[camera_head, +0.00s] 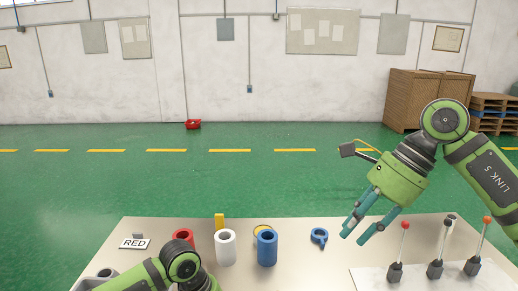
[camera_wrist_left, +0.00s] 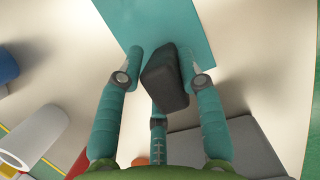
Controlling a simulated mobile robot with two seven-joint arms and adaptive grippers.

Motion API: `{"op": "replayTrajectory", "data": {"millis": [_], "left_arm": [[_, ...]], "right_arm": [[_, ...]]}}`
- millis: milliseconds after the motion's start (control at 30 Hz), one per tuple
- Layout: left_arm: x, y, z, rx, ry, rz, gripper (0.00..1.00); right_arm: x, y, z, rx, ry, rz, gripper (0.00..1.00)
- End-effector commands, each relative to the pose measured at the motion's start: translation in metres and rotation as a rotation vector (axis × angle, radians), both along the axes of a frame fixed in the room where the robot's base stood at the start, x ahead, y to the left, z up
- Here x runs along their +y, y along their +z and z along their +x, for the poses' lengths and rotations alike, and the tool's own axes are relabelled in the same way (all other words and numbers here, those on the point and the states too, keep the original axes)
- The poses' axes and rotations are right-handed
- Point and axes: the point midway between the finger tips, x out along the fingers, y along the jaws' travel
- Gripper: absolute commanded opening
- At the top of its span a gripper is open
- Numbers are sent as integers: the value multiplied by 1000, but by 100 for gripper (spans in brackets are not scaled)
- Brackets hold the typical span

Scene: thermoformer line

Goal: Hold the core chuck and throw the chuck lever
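My right gripper (camera_head: 354,237) hangs over the right half of the table with its teal fingers apart and nothing between them. A blue ring with a small arm (camera_head: 319,237) lies left of the gripper. My left gripper (camera_wrist_left: 160,55) shows in the left wrist view, its fingers around or above a dark block (camera_wrist_left: 165,82); contact is unclear. I cannot tell which thing is the core chuck.
Red (camera_head: 183,236), white (camera_head: 225,247) and blue (camera_head: 267,247) hollow cylinders stand mid-table. The levers stand on a white plate (camera_head: 375,280). A teal sheet (camera_wrist_left: 165,22) lies beyond the dark block.

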Motion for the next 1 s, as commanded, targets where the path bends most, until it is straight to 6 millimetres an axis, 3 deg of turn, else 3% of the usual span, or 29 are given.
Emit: {"op": "replayTrajectory", "data": {"millis": [33,67,467,1000], "left_arm": [[2,-2,0,2,0,6,57],[2,-1,0,2,0,6,64],[1,4,0,-1,0,0,64],[31,98,1,-1,2,2,64]], "right_arm": [[0,0,0,0,0,0,30],[0,0,0,0,0,0,30],[0,0,0,0,0,0,30],[0,0,0,0,0,0,30]]}}
